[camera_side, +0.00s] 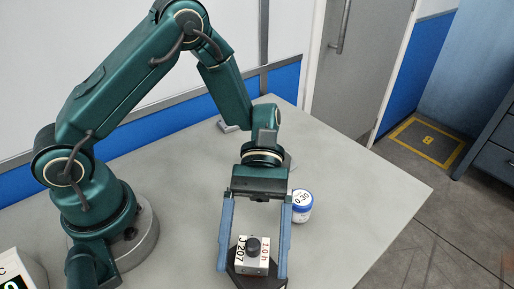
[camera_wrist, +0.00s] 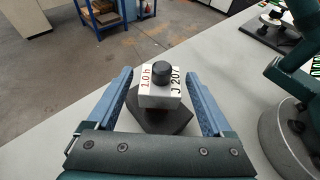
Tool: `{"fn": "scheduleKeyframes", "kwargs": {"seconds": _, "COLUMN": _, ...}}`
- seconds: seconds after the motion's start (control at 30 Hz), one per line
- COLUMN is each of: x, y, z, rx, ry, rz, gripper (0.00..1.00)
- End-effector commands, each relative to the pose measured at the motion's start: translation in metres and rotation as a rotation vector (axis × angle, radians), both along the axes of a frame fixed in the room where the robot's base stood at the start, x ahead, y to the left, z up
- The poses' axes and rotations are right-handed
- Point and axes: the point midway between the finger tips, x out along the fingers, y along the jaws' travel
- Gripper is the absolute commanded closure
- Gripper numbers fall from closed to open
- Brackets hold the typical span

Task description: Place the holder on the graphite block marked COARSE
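The holder is likely the pale metal block (camera_side: 252,262) with a black knob on top; its faces read "J207" and "1.0 h". It also shows in the wrist view (camera_wrist: 160,98). It sits upright on a dark, angular base (camera_side: 240,280), seen too in the wrist view (camera_wrist: 168,121). My gripper (camera_side: 253,268) is open, with one blue finger on each side of the block. In the wrist view (camera_wrist: 160,76) gaps show between the fingers and the block. No COARSE marking is readable in either view, so I cannot tell which thing is that graphite block.
A device with a display (camera_side: 18,272) is at the lower left. A dark plate (camera_wrist: 264,34) with small items lies at the wrist view's upper right. The table's right side is clear.

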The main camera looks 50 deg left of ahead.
Motion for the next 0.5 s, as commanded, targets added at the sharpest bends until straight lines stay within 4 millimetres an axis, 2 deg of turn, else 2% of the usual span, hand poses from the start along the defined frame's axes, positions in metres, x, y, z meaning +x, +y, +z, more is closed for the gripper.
{"fn": "scheduleKeyframes", "kwargs": {"seconds": 0.27, "x": 0.002, "y": 0.001, "z": 0.003, "rx": -0.001, "ry": -0.001, "rz": 0.001, "gripper": 0.15}}
{"fn": "scheduleKeyframes", "kwargs": {"seconds": 0.5, "x": 0.027, "y": 0.026, "z": 0.017, "rx": -0.002, "ry": -0.004, "rz": 0.005, "gripper": 0.15}}
